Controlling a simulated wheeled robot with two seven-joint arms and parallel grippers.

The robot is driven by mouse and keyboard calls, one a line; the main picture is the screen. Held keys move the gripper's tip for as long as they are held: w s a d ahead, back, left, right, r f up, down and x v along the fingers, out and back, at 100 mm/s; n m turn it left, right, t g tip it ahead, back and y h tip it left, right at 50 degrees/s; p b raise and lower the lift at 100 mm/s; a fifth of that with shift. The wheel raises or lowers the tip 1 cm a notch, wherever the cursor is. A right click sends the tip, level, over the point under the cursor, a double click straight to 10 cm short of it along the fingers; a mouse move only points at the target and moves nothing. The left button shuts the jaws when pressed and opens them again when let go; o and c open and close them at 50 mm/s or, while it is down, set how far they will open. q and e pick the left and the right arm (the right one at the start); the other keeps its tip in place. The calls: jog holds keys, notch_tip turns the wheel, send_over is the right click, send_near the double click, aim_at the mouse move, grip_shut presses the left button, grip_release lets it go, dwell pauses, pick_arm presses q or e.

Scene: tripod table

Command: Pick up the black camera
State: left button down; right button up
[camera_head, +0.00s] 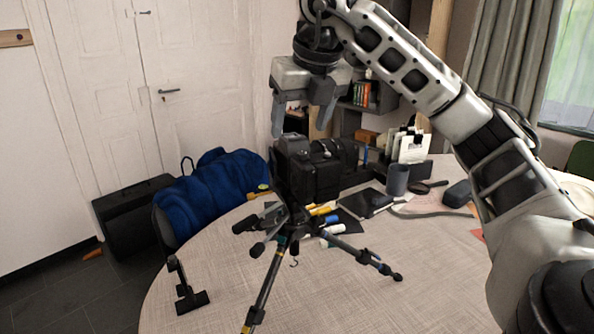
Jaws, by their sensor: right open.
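The black camera (315,170) sits upright on top of a tripod (285,222), in the middle of the head view. The tripod stands on a round table with its legs spread. My right arm comes in from the right and reaches over the table. My right gripper (304,118) points down just above the camera, open and empty, with one finger to the left and one to the right. It appears apart from the camera body, though the depth between them is hard to judge. My left gripper is not in view.
The round table (390,290) has bare room in front. A black stand (186,290) is at its left edge. A grey cup (397,180), a dark notebook (365,203) and several small items lie behind the tripod. A blue cloth (210,190) hangs at the left.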

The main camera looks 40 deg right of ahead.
jog(key=shift+x, duration=1.5)
grip_shut()
jog(key=shift+r, duration=0.15)
